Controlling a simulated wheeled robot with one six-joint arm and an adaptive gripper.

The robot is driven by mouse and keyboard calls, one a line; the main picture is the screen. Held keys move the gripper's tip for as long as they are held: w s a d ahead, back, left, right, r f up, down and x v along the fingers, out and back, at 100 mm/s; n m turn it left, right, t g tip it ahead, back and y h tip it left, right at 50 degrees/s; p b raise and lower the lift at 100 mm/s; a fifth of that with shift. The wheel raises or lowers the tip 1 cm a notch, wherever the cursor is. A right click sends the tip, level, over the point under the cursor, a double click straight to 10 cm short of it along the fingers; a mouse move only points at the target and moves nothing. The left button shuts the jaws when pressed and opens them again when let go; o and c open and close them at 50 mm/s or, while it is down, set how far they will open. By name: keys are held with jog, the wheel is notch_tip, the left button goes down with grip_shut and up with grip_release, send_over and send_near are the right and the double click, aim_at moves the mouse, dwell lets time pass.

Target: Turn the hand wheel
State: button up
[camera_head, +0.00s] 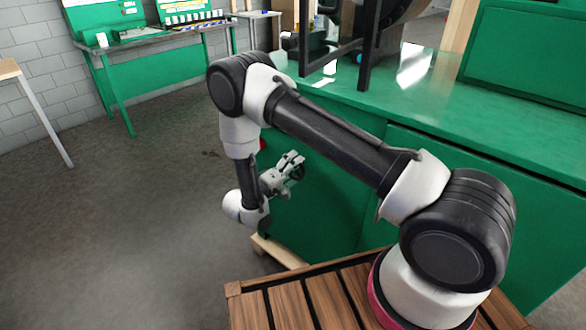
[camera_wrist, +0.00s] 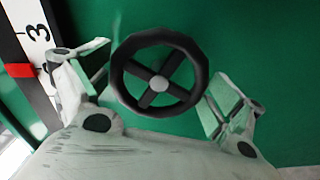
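The hand wheel (camera_wrist: 159,83) is black, with a round rim, four spokes and a pale hub. It is on a green panel (camera_wrist: 265,50) in the wrist view. My gripper (camera_wrist: 160,87) is open, with one finger left of the wheel and the other to its lower right. I see gaps between the finger pads and the rim, but cannot tell how deep the fingers reach. In the head view my gripper (camera_head: 292,165) is at the side of the green cabinet (camera_head: 330,205). There the wheel is mostly hidden and hard to make out.
A scale strip (camera_wrist: 38,35) with a red pointer (camera_wrist: 19,70) is left of the wheel. A black frame (camera_head: 367,45) stands on the cabinet top. Open floor (camera_head: 130,220) lies to the left, with a green workbench (camera_head: 150,65) at the back.

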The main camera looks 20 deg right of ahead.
dwell(0.3)
jog(key=v, duration=1.2)
